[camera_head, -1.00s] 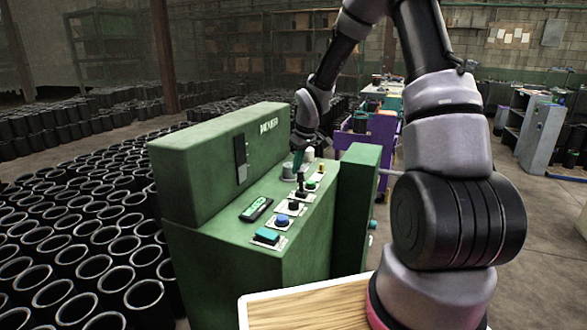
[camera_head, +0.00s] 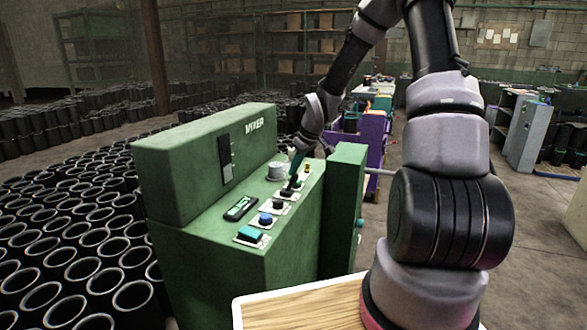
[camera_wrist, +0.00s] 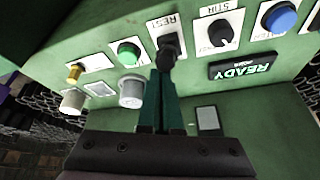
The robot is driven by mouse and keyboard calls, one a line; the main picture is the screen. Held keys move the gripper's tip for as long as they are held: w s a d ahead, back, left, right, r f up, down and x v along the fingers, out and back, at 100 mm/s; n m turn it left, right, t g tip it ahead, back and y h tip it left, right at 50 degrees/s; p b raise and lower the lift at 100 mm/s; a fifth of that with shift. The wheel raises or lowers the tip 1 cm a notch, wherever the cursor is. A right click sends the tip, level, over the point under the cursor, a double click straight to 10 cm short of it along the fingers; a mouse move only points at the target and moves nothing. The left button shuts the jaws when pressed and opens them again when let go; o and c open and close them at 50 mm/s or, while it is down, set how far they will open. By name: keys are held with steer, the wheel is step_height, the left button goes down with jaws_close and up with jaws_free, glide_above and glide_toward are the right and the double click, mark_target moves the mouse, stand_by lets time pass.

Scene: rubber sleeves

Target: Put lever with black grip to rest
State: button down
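The lever with the black grip (camera_head: 287,187) stands on the sloped panel of the green mixer (camera_head: 205,165). In the wrist view its black grip (camera_wrist: 168,44) is by a white plate lettered REST. My gripper (camera_head: 292,167) is over the panel at the lever's top. In the wrist view the two dark green fingers (camera_wrist: 165,78) lie close together, with only a thin dark line between them. Their tips reach the lever grip and seem to touch it; no grip around it is clear. The arm hides part of the panel's far end in the head view.
Near the lever are a black STIR knob (camera_wrist: 220,34), a blue knob (camera_wrist: 280,19), a green button (camera_wrist: 128,53), a grey cap (camera_wrist: 131,92) and a READY display (camera_wrist: 245,66). A green upright panel (camera_head: 343,205) borders the right. Black sleeves (camera_head: 70,260) fill the left floor.

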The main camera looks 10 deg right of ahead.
steer(key=shift+s+d+f, duration=0.3)
steer(key=shift+s+d, duration=0.05)
stand_by(0.3)
steer(key=shift+w+a+r, duration=0.25)
steer(key=shift+w+r, duration=0.05)
steer(key=shift+w, duration=0.15)
steer(key=w+v, duration=0.1)
steer(key=v, duration=0.8)
steer(key=shift+d+r, duration=0.25)
steer(key=shift+d, duration=0.1)
steer(key=s+r+m+t, duration=0.1)
steer(key=s+r+m, duration=0.4)
steer(key=s+r, duration=0.5)
steer(key=s+r+m+t, duration=0.2)
steer(key=s+r+m, duration=0.3)
steer(key=s+r, duration=0.5)
steer(key=s+a, duration=0.1)
steer(key=s, duration=0.5)
steer(key=shift+h, duration=0.4)
